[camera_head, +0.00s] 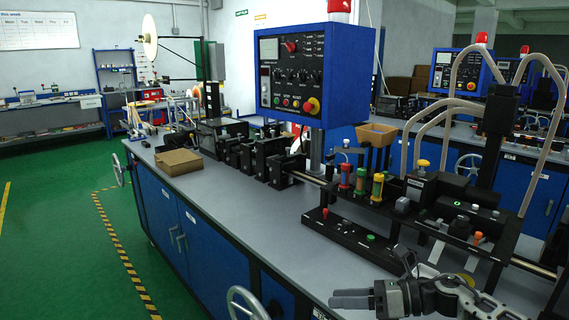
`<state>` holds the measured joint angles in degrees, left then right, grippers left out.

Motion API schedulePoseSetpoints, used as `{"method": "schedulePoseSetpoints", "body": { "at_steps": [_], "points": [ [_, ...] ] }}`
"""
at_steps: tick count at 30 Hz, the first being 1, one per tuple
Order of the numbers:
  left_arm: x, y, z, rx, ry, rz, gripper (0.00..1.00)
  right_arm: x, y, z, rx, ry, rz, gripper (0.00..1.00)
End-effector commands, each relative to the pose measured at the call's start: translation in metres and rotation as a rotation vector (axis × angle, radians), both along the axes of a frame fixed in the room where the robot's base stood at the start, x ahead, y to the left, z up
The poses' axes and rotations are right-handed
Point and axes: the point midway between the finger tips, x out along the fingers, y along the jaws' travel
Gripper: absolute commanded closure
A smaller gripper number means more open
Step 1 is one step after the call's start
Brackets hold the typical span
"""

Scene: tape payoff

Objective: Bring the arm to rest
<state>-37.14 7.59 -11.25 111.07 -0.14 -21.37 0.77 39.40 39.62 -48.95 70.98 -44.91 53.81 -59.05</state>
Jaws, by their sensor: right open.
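My right gripper (350,298) is at the bottom of the head view, low over the front edge of the grey workbench (250,215). Its arm comes in from the lower right. Its two grey fingers point left, with only a narrow space showing between them, and nothing is visible in them. It is apart from the machine behind it. My left gripper is not in view.
A blue control box (290,75) with buttons stands above the bench. A black machine (440,205) with colored knobs and hoses fills the bench's right side. A cardboard box (179,162) lies at the left. The bench's front strip and green floor (60,230) are clear.

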Motion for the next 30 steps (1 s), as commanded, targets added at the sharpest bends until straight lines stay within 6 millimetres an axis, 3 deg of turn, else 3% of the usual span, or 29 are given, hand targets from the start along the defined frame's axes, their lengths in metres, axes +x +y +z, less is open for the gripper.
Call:
{"method": "schedulePoseSetpoints", "body": {
  "at_steps": [1, 3, 7, 11, 18, 21, 24, 30],
  "points": [
    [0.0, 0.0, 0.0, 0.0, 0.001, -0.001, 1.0, -0.014, 0.027, -0.011, 0.142, 0.127, -0.075, 0.5],
    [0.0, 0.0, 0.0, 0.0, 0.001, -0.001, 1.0, -0.025, 0.049, -0.019, 0.332, 0.316, -0.197, 0.5],
    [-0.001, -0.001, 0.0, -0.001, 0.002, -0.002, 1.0, -0.046, 0.063, -0.04, 0.676, 0.708, -0.446, 0.5],
    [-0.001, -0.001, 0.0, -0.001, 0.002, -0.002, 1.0, -0.076, 0.05, -0.077, 1.01, 1.13, -0.722, 0.5],
    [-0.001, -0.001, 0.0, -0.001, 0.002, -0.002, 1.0, -0.173, 0.003, -0.161, 1.556, 1.79, -1.245, 0.5],
    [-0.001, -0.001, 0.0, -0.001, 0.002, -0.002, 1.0, -0.209, -0.009, -0.18, 1.698, 1.934, -1.395, 0.5],
    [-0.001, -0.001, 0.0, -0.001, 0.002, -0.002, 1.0, -0.23, -0.015, -0.19, 1.776, 2.008, -1.481, 0.5],
    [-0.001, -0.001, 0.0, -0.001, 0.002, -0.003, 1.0, -0.236, -0.017, -0.193, 1.801, 2.029, -1.508, 0.5]
  ]
}}
